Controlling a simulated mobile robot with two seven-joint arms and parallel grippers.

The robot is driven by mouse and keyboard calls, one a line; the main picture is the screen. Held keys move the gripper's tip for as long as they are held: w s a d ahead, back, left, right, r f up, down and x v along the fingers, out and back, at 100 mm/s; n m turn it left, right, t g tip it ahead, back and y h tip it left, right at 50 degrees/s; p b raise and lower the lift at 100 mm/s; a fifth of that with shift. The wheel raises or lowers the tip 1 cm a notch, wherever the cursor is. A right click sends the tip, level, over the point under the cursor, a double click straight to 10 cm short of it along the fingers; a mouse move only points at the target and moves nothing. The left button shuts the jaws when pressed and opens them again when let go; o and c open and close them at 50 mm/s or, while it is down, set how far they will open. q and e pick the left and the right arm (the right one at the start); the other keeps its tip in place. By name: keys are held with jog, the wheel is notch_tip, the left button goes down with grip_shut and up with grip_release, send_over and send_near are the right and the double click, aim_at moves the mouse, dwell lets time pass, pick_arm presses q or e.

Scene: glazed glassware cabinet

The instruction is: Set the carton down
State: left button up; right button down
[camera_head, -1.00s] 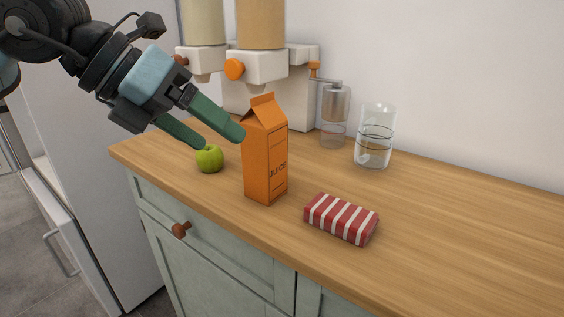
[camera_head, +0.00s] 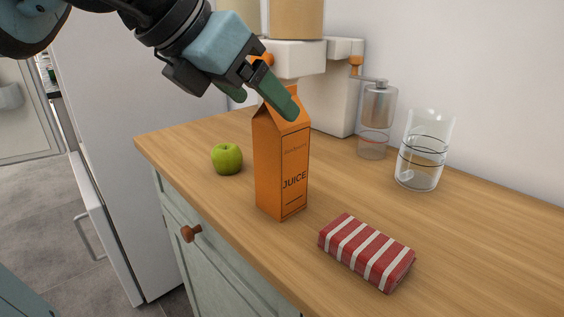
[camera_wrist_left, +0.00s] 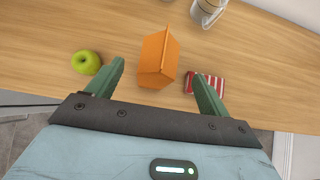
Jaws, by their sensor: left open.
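The orange juice carton (camera_head: 282,165) stands upright on the wooden counter (camera_head: 460,245). It also shows in the left wrist view (camera_wrist_left: 158,60), between and beyond the open fingers. My left gripper (camera_head: 264,96) is open and empty, above and near the carton's top; in the left wrist view its green fingers (camera_wrist_left: 158,85) are spread wide apart with the carton clear of both. In the head view the near finger overlaps part of the carton's top. My right gripper is not in view.
A green apple (camera_head: 227,158) lies left of the carton, and a red-and-white striped packet (camera_head: 366,251) lies to its right. A grinder (camera_head: 376,118) and a glass (camera_head: 423,150) stand behind. Dispensers (camera_head: 297,58) are at the back.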

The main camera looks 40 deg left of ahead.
aim_at(281, 154)
pick_arm(q)
jog(key=x, duration=0.5)
jog(key=shift+f+b, duration=0.15)
jog(key=shift+b, duration=0.2)
grip_shut()
